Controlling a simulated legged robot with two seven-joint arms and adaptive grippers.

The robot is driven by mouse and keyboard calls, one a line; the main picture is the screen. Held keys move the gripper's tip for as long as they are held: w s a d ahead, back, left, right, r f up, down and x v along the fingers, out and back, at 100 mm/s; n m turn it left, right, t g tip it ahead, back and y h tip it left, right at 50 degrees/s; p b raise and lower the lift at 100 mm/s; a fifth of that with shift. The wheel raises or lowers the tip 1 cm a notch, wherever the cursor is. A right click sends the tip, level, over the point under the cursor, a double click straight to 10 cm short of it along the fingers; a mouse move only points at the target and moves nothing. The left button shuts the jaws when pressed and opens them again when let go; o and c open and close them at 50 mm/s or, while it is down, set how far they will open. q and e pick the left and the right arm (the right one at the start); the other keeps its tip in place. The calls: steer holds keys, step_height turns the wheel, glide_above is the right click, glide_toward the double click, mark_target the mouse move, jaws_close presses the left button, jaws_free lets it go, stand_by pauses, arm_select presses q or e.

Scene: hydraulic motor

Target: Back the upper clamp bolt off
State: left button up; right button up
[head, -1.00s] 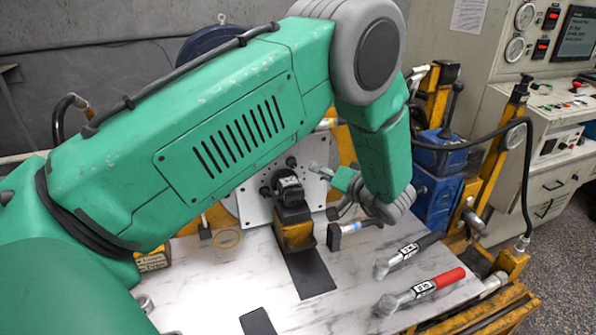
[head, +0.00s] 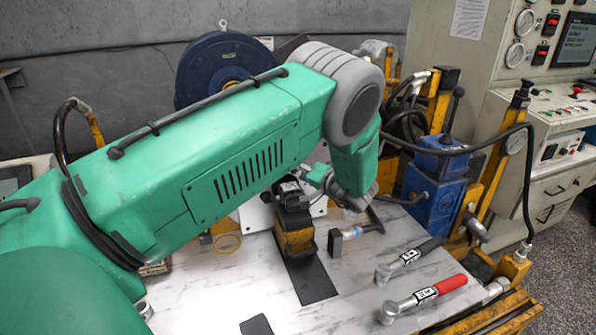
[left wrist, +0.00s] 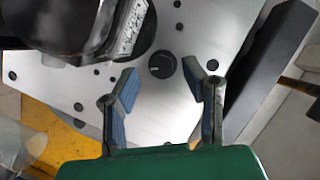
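The left wrist view shows a round black bolt head (left wrist: 162,65) on a grey mounting plate (left wrist: 165,110). I take it for the upper clamp bolt. My left gripper (left wrist: 160,70) is open, its two blue-padded fingers on either side of the bolt head in the picture. Whether they touch it I cannot tell. The black motor (left wrist: 85,25) fills the upper left. In the head view the motor (head: 292,193) stands over a yellow-brown block (head: 295,240). My left arm hides the upper plate and bolt there. My right gripper is not in view.
A hammer (head: 342,240), a black-handled torque wrench (head: 410,257) and a red-handled one (head: 425,293) lie on the bench (head: 365,285). A blue pump unit (head: 437,180) stands to the right. A dark bar (left wrist: 268,65) runs beside the plate in the wrist view.

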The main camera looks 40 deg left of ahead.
arm_select(q)
steer(key=shift+w+a+f, duration=0.1)
steer(key=shift+a+f, duration=0.05)
steer(key=shift+a, duration=0.45)
jaws_close()
